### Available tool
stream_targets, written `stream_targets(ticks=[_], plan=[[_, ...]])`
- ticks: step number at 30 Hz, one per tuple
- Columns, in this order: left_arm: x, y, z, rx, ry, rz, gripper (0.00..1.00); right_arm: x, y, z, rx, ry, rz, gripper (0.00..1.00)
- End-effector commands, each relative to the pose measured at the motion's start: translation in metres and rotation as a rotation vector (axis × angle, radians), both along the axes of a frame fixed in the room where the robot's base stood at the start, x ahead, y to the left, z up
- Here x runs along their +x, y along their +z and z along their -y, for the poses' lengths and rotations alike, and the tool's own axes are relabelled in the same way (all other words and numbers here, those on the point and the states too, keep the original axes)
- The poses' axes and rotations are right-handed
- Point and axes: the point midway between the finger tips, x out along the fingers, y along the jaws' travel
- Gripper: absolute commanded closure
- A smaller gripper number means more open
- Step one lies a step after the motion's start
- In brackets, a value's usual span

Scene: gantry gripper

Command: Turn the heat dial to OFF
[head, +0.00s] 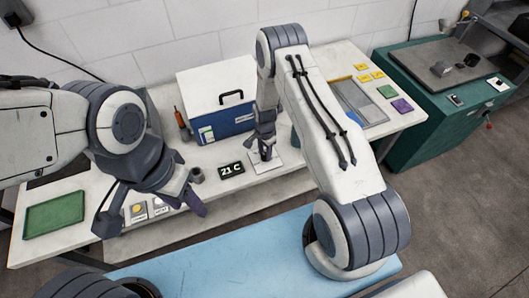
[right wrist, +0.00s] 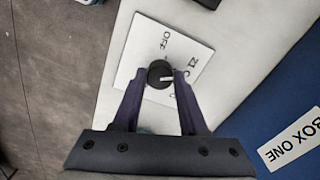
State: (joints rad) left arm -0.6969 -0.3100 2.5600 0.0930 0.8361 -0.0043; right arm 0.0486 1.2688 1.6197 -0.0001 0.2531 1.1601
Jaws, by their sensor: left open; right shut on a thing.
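The heat dial (right wrist: 160,73) is a small dark round knob on a white square plate (right wrist: 140,55). In the right wrist view my right gripper (right wrist: 160,80) has its purple fingers closed on either side of the knob. The knob's white pointer mark faces right in that view, away from the printed word OFF above the knob. Other print to the right is partly hidden by a finger. In the head view the plate (head: 279,159) lies under my right gripper (head: 265,153), which hides the knob. My left gripper (head: 152,213) is open and empty at the bench's front left.
A blue box with a white lid (head: 218,92) stands behind the dial. A black display reading 21 C (head: 231,170) sits left of the plate. Push buttons (head: 139,210) are near my left gripper. A green tray (head: 54,215) lies far left.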

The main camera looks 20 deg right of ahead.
Motion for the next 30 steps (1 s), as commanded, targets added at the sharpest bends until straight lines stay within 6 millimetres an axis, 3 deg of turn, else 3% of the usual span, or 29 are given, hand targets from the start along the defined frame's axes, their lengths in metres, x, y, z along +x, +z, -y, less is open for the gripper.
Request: stream_targets(ticks=[11,30], plan=[[0.0,-0.014,0.0,0.0,0.002,0.0,0.5,0.001,-0.002,0.0,0.0,0.112,0.001,1.0],[0.0,-0.059,0.0,0.0,0.007,-0.001,0.5,0.0,-0.002,0.0,0.0,0.683,0.002,1.0]])
